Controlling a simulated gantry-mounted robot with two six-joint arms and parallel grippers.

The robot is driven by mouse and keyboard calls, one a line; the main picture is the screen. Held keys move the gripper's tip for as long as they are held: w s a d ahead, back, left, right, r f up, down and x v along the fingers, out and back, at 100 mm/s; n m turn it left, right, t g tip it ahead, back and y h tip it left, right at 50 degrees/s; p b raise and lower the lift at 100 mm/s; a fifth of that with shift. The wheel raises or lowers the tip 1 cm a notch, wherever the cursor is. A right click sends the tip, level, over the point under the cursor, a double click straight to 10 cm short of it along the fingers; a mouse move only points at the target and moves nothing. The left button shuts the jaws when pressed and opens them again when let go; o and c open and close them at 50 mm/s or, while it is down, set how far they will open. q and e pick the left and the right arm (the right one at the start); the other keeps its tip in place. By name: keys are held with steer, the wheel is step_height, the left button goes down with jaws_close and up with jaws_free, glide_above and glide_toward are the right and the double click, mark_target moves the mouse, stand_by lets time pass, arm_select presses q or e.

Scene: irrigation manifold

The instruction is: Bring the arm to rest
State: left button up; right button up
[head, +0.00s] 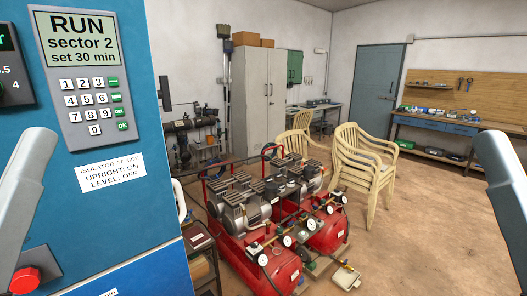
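Parts of my two arms show as pale grey links at the left and right edges of the head view. Neither gripper is in view, so what they hold is hidden. On the left stands a blue panel (115,225) with a grey keypad controller (98,100). Its display (77,39) reads "RUN sector 2 set 30 min". A white label (110,173) reads "ISOLATOR AT SIDE UPRIGHT: ON LEVEL: OFF". A red button (27,280) sits low on the panel, close to my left arm link. A pale curved part (179,200) shows at the panel's right side.
Red air compressors (262,262) stand on the floor beyond the panel. Pale plastic chairs (362,170), a grey cabinet (258,100) and a workbench (440,125) stand farther back. The floor at the right is clear.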

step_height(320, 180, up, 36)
steer(key=p, duration=3.2)
steer(key=shift+p, duration=0.35)
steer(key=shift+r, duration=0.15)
